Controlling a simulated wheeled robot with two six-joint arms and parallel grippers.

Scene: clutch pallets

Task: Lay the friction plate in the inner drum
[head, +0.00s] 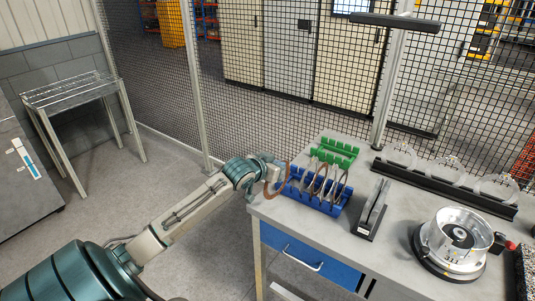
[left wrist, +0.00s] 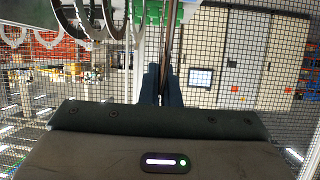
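A thin brown friction plate (head: 286,180) stands upright at my left gripper (head: 272,176), by the left end of the blue rack (head: 322,207). In the left wrist view the fingers (left wrist: 163,88) are close together on the edge-on plate (left wrist: 172,45). Whether the plate still touches the rack is hard to tell. More ring plates (head: 318,181) stand upright in the blue rack. The inner drum (head: 460,236) is a silver, open-topped drum on a dark round base at the right of the bench. My right gripper does not show.
A green rack (head: 338,149) stands behind the blue one. A black rail with clear rings (head: 445,187) runs along the bench's back. The bench's front strip (head: 320,232) is clear.

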